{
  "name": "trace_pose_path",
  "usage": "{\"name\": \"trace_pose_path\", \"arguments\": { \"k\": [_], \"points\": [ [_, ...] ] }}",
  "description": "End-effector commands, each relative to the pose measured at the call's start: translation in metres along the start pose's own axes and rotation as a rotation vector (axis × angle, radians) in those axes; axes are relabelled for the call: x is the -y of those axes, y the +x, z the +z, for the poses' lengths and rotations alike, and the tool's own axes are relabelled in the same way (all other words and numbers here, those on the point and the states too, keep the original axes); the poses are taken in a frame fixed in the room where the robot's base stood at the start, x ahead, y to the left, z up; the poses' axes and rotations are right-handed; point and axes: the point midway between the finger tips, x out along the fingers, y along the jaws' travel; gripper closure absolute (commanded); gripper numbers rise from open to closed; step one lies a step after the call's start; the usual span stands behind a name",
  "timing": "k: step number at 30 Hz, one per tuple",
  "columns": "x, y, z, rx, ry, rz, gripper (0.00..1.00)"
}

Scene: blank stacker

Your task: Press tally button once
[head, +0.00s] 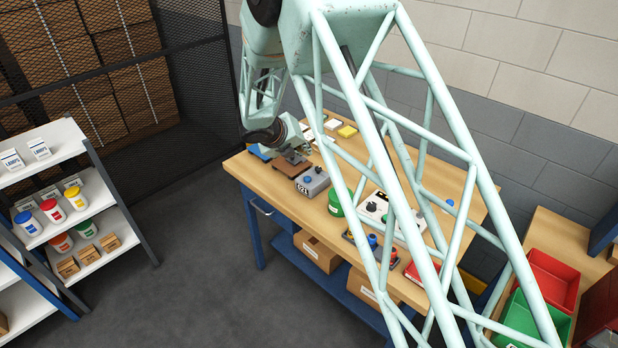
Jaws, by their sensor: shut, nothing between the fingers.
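The tally counter (312,181) is a grey box with a blue round button (308,180) on top and a digit display on its front face. It sits near the left front edge of the wooden workbench (345,222). My gripper (303,150) is just behind and above the box, over the back of a brown block (291,165). It is small and partly lost against my wrist; the fingers appear shut and empty. It looks apart from the button.
A green cylinder (336,202) and a white panel with knobs (378,212) stand to the right, partly behind my arm's truss. Yellow (347,131) and white blocks lie at the back. Red (550,281) and green bins are at right. A shelf rack (80,195) stands left; the floor between is clear.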

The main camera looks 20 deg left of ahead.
Motion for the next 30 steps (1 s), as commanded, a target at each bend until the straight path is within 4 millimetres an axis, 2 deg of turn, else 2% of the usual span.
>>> {"name": "trace_pose_path", "arguments": {
  "k": [16,30],
  "points": [
    [-0.002,0.003,-0.003,0.0,0.001,0.0,1.0],
    [-0.017,0.024,-0.017,0.0,0.001,0.0,1.0]
  ]
}}
